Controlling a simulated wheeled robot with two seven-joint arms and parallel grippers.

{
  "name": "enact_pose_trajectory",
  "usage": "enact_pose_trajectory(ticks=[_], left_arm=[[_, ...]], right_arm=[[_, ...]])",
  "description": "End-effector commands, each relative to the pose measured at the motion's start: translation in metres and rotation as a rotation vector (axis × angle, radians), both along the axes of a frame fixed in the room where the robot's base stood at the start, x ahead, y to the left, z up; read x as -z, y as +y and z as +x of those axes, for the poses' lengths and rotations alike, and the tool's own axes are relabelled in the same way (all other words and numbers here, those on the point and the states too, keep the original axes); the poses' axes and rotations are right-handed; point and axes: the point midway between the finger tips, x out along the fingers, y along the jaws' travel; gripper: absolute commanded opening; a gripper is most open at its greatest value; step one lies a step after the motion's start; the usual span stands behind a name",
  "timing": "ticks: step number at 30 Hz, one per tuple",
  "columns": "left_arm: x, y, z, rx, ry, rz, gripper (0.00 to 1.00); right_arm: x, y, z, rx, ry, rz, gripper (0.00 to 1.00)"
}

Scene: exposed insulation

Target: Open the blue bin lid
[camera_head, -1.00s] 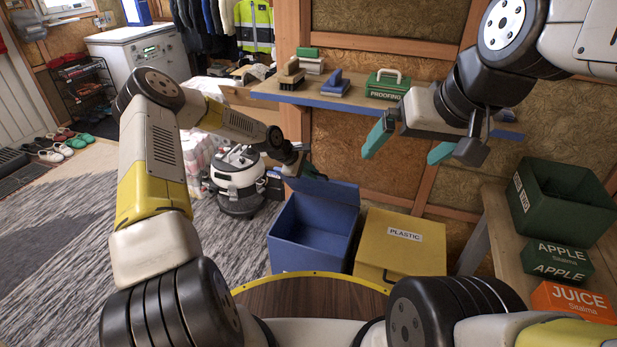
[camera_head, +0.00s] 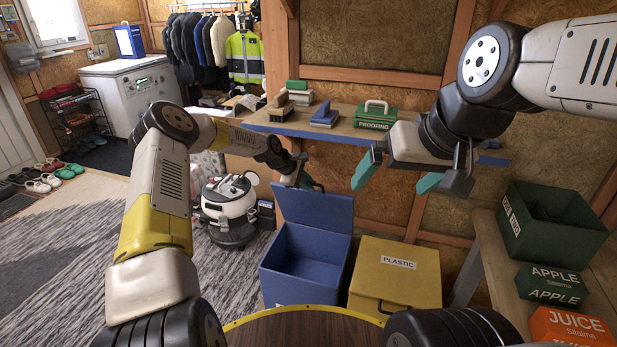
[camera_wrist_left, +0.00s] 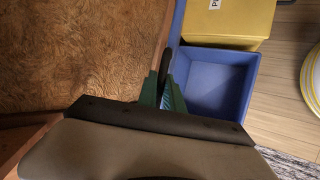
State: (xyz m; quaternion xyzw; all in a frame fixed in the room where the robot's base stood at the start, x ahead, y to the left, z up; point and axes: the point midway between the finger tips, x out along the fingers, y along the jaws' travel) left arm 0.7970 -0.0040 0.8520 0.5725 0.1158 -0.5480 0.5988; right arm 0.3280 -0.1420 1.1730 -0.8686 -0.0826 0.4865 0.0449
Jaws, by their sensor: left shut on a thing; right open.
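The blue bin (camera_head: 303,262) stands on the floor in the middle of the head view, and its empty inside shows. Its blue lid (camera_head: 314,207) stands up at the back of the bin, tilted open. My left gripper (camera_head: 315,186) is at the upper edge of the lid, partly hidden by its own arm. My right gripper (camera_head: 398,174) is open and empty in front of the shelf.
A yellow plastic bin (camera_head: 410,278) stands right beside the blue bin. A vacuum cleaner (camera_head: 228,205) stands left. A table with a green crate (camera_head: 550,235) is at right.

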Motion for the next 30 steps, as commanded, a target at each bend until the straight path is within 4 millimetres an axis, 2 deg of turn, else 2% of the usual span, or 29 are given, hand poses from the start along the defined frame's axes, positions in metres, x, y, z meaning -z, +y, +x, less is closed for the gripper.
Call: enact_pose_trajectory(ticks=[1,3,4,14,24,30], left_arm=[[0.001,0.002,0.000,-0.002,0.000,0.002,0.17],[0.001,0.002,0.000,-0.002,0.001,0.002,0.30],[0.001,0.002,0.000,-0.002,0.001,0.002,0.33],[-0.001,0.002,-0.001,-0.001,0.000,0.002,0.33],[-0.041,0.030,-0.019,-0.003,-0.002,0.003,0.33],[-0.057,0.041,-0.028,-0.001,0.000,0.002,0.33]], right_arm=[[0.000,0.000,0.000,0.000,0.000,0.000,0.99],[0.000,0.000,0.000,0.000,0.000,0.000,0.99],[0.000,0.000,0.000,0.000,0.000,0.000,0.99],[0.000,0.000,0.000,0.000,0.000,0.000,0.99],[0.000,0.000,0.000,0.000,0.000,0.000,0.99],[0.000,0.000,0.000,0.000,0.000,0.000,0.99]])
